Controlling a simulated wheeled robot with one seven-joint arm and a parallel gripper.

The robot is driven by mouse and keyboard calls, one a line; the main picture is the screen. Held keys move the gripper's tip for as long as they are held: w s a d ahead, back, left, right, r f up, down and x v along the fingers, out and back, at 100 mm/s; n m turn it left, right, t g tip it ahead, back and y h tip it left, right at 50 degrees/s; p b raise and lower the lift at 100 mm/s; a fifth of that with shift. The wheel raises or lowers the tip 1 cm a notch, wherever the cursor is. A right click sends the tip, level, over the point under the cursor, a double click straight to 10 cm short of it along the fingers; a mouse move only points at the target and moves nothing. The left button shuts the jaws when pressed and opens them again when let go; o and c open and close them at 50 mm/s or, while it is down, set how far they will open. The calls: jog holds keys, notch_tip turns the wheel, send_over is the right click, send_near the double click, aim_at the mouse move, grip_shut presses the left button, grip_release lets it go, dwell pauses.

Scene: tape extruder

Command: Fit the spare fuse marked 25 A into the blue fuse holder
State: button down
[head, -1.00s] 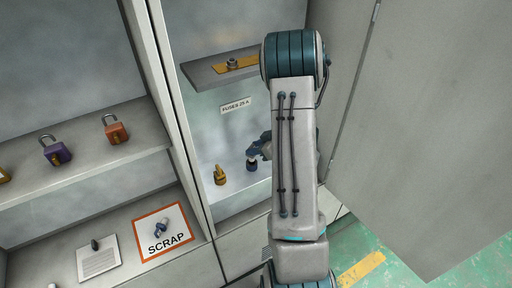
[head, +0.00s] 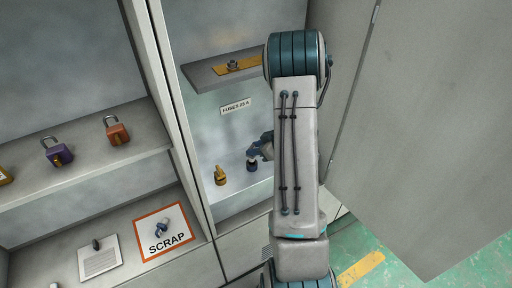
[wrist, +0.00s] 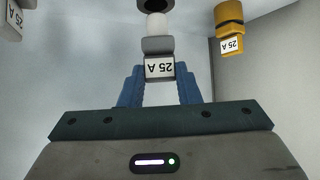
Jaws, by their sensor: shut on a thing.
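The fuse (wrist: 158,45) marked 25 A, with a white body and grey cap, is held between my gripper's blue fingertips (wrist: 160,85) in the wrist view. Its white end points at a dark round socket (wrist: 153,5), cut by the top edge. I cannot tell whether the fuse's end is inside it. In the head view the dark blue fuse holder (head: 252,165) stands on the cabinet floor, with my gripper (head: 262,150) close to its upper right. The fuse is hard to make out there.
A yellow holder (head: 220,175) stands left of the blue one; it shows in the wrist view (wrist: 229,25) with a 25 A label. A shelf (head: 205,75) is above. The cabinet's divider (head: 175,110) is left. A SCRAP card (head: 165,232) bears a blue-and-white item.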

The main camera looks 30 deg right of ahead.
jog(key=shift+f+b, duration=1.2)
jog(key=shift+f, duration=0.7)
jog(key=c, duration=1)
grip_release()
jog(key=v, duration=1.3)
jog(key=shift+s+d+r+b, duration=0.15)
jog(key=shift+s+r+b, duration=0.05)
jog(key=shift+s+b, duration=0.15)
